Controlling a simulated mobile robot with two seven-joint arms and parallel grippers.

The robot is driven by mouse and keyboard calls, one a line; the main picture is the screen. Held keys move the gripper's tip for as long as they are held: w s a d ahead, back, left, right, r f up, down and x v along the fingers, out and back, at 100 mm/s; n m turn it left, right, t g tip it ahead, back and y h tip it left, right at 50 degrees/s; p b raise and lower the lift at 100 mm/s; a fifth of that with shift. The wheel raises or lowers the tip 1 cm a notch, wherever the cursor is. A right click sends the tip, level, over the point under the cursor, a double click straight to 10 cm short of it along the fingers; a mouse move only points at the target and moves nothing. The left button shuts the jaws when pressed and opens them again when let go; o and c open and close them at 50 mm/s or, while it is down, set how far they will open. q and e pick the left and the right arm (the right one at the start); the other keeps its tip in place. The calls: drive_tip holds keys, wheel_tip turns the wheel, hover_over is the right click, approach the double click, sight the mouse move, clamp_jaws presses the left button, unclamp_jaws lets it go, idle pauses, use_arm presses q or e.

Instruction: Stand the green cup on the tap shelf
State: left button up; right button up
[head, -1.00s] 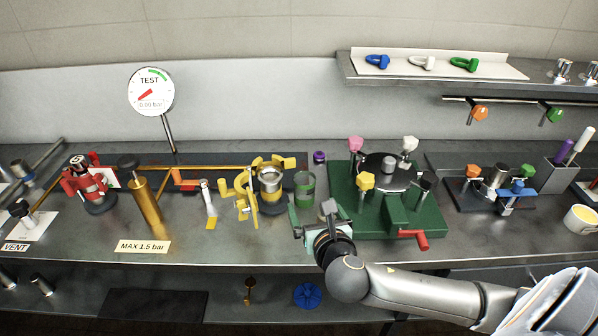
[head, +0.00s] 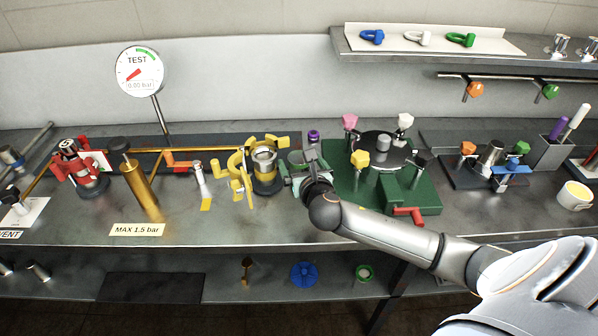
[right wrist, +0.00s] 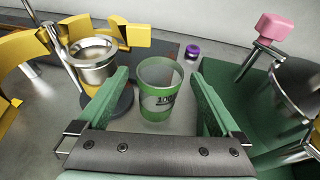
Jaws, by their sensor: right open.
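The green cup (right wrist: 160,100), translucent with a dark print, stands upright on the worktop. In the right wrist view it is between the two green fingers of my right gripper (right wrist: 162,85), which is open, with gaps on both sides. In the head view my right gripper (head: 300,176) largely hides the cup (head: 295,158). A wall shelf (head: 440,63) at the upper right carries blue, white and green shackle-like pieces and chrome fittings; I cannot tell for sure that it is the tap shelf. My left gripper is not in view.
Left of the cup stands a yellow clamp fixture with a metal pot (head: 264,158). Right of it is a green base (head: 425,195) with coloured knobs. A small purple piece (head: 313,136) lies behind. The wall shelf has orange and green knobs hanging below it.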

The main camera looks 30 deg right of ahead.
drive_tip(key=shift+x, duration=1)
drive_tip(key=shift+r, duration=0.1)
drive_tip(key=c, duration=1.6)
